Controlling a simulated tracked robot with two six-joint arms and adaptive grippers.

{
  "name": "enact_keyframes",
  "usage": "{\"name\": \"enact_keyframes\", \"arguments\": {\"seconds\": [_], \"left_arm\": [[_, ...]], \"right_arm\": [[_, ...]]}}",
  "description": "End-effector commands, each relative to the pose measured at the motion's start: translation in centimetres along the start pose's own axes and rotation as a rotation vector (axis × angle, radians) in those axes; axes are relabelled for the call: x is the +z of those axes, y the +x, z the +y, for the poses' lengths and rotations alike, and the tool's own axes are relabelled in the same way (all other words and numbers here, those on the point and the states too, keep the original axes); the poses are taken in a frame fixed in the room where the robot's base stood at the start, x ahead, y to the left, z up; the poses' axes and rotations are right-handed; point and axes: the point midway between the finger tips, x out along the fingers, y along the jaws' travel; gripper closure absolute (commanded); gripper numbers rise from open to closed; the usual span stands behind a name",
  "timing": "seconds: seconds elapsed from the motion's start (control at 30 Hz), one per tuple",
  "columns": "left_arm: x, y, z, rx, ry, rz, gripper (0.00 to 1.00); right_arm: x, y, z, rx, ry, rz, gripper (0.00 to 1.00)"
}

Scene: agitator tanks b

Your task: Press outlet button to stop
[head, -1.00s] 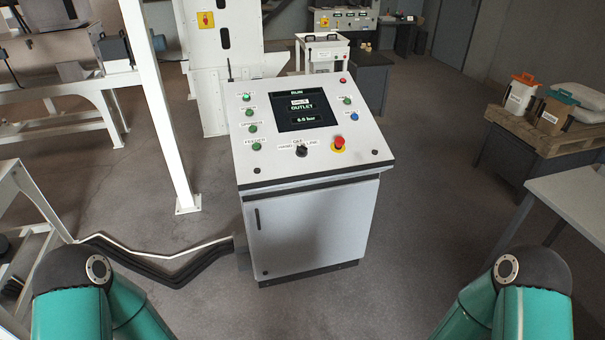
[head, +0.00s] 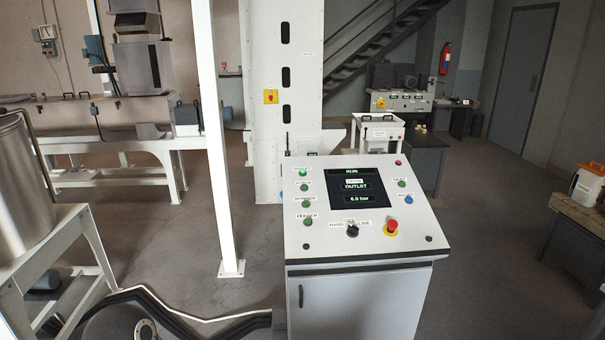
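A white control console (head: 360,300) stands right of the middle in the head view. Its sloped top has a dark screen (head: 356,189) reading RUN, OUTLET and what looks like 6.0 bar. A column of green buttons runs down the panel's left side. The top one (head: 303,173) looks lit brighter; its label looks like OUTLET but is too small to read surely. The lowest is the FEEDER button (head: 306,222). A green button (head: 402,183) and a blue button (head: 409,199) sit right of the screen. Neither gripper is in view.
A red mushroom button (head: 392,226) on a yellow base and a black selector switch (head: 352,231) sit low on the panel. A white post (head: 219,150) rises left of the console. A steel tank (head: 22,190) stands at far left. Open floor lies right of the console.

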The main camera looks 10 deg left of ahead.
Motion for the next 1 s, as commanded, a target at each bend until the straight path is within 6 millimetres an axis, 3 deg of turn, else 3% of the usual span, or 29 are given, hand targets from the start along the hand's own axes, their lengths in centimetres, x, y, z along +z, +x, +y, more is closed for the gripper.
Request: {"name": "enact_keyframes", "arguments": {"seconds": [0.03, 0.17, 1.0], "left_arm": [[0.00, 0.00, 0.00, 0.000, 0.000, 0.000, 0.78], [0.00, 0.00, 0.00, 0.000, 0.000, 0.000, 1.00], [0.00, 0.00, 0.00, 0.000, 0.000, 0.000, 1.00]], "right_arm": [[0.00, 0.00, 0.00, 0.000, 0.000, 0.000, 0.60], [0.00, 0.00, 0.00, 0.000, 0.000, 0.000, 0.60], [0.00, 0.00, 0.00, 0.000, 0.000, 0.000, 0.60]]}}
